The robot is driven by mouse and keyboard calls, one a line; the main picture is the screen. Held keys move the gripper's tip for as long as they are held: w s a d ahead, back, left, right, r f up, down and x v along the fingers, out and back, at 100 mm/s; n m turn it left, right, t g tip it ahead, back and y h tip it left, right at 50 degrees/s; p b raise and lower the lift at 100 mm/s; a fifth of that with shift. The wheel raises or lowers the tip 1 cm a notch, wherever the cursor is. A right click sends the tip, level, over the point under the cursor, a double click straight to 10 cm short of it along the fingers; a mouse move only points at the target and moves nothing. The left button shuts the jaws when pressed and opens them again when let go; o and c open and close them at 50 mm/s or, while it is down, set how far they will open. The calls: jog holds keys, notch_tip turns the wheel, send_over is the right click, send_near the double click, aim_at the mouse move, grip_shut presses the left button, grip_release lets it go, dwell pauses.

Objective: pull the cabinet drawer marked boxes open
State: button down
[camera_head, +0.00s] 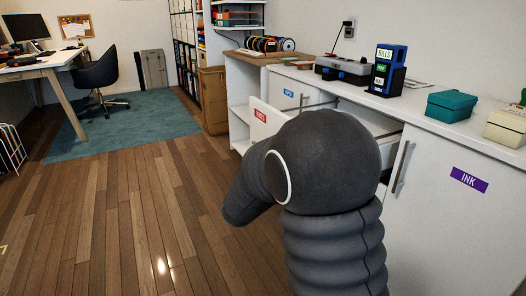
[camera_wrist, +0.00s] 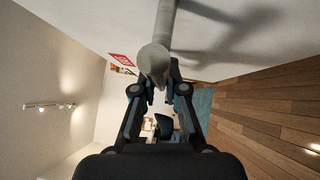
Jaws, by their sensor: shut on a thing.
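The drawer with the red label (camera_head: 260,116) is in the white cabinet in the head view; its small lettering is hard to read. Its white front stands out from the cabinet, and a gap shows behind it, so it is at least partly open. In the wrist view the red label (camera_wrist: 122,60) sits on the white front, beside a grey bar handle (camera_wrist: 160,45). My gripper (camera_wrist: 158,97) is shut on that handle, with a finger on either side of its end. In the head view my dark arm hides the gripper, the handle and part of the drawer front.
A door marked INK (camera_head: 468,179) is at the right, and a blue-labelled front (camera_head: 288,93) is farther back. A teal box (camera_head: 451,106) and a blue BILLS holder (camera_head: 387,70) stand on the cabinet top.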

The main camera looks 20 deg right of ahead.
jog(key=shift+a, duration=0.1)
jog(key=c, duration=1.2)
grip_release()
jog(key=v, duration=1.2)
